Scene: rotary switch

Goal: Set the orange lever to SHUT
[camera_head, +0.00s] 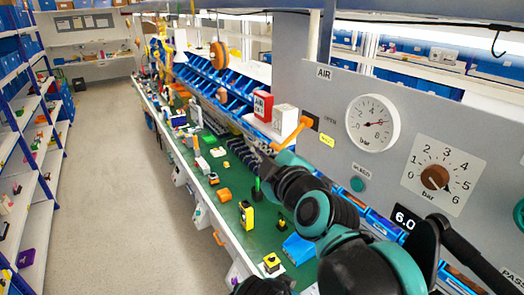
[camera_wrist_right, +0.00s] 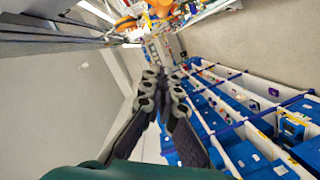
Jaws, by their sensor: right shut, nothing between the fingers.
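The orange lever (camera_head: 291,132) sticks out from the grey panel (camera_head: 310,85) below the AIR label, slanting down and left from its pivot. The word OPEN stands beside the pivot; a small yellow tag (camera_head: 327,140) below is too small to read surely. My right arm reaches up from the bottom right, its wrist just below the lever's outer end. My right gripper (camera_wrist_right: 163,82) shows in the right wrist view with its fingers together and nothing between them. In the head view its fingertips are hidden; I cannot tell whether it touches the lever.
A pressure gauge (camera_head: 373,123) and a brown rotary knob (camera_head: 435,177) with a numbered dial sit right of the lever. A green bench (camera_head: 235,213) with scattered parts runs along the left. Red and white boxes (camera_head: 263,106) stand behind the lever. The aisle floor is clear.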

